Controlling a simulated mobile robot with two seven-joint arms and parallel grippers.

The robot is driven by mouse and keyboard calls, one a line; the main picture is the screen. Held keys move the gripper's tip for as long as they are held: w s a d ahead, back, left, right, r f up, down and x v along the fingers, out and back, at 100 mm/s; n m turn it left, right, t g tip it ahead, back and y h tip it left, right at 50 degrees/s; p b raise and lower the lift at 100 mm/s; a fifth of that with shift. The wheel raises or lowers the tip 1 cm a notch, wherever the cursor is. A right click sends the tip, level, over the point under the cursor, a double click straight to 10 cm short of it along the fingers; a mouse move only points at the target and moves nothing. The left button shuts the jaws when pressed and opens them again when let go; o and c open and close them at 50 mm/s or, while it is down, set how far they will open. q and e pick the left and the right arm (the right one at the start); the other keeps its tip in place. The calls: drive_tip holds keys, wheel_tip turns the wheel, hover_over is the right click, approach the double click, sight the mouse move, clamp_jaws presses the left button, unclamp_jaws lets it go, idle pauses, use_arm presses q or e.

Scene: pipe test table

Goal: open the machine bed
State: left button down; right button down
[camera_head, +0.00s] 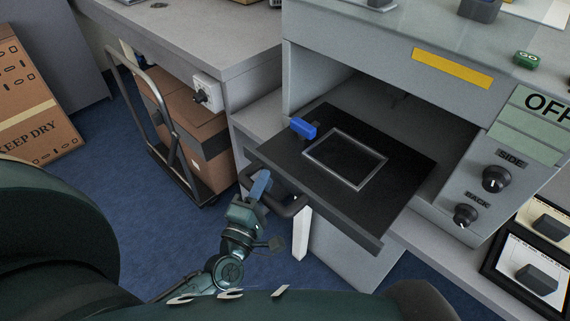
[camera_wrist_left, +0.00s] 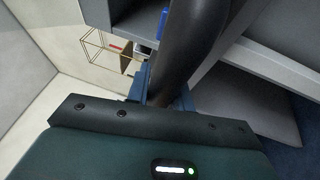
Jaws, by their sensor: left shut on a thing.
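The machine bed (camera_head: 405,190) is a flat black plate with a grey rectangular frame on it. It juts out of the opening in the grey machine (camera_head: 345,52). A dark bar handle (camera_head: 292,208) is fixed at its front edge. My left gripper (camera_head: 262,186) is at the left end of this handle, shut on it. In the left wrist view the dark handle (camera_wrist_left: 188,50) runs up from between the fingers, which are mostly hidden. My right gripper is not in view.
A blue block (camera_head: 303,128) sits at the bed's left edge. Knobs marked SIDE (camera_head: 496,178) and BACK (camera_head: 465,215) are on the panel at right. A trolley (camera_head: 170,150) with cardboard boxes stands left of the machine. Blue floor (camera_head: 85,195) lies open in front.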

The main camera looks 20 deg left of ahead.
use_arm(q)
drive_tip(key=s, duration=0.1)
drive_tip(key=s+a, duration=0.1)
drive_tip(key=s, duration=0.1)
drive_tip(key=shift+s+a, duration=0.1)
drive_tip(key=shift+s, duration=0.1)
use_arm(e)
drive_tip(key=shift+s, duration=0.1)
use_arm(q)
drive_tip(key=c, duration=1.2)
unclamp_jaws()
drive_tip(key=shift+c, duration=0.2)
drive_tip(key=s+f+b, duration=0.1)
drive_tip(key=s+f, duration=0.1)
drive_tip(key=s, duration=1.1)
drive_tip(key=shift+d+f, duration=0.15)
drive_tip(key=shift+d, duration=0.2)
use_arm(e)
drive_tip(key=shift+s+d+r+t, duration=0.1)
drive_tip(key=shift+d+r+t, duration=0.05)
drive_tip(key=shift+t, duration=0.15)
use_arm(q)
drive_tip(key=shift+w, duration=0.1)
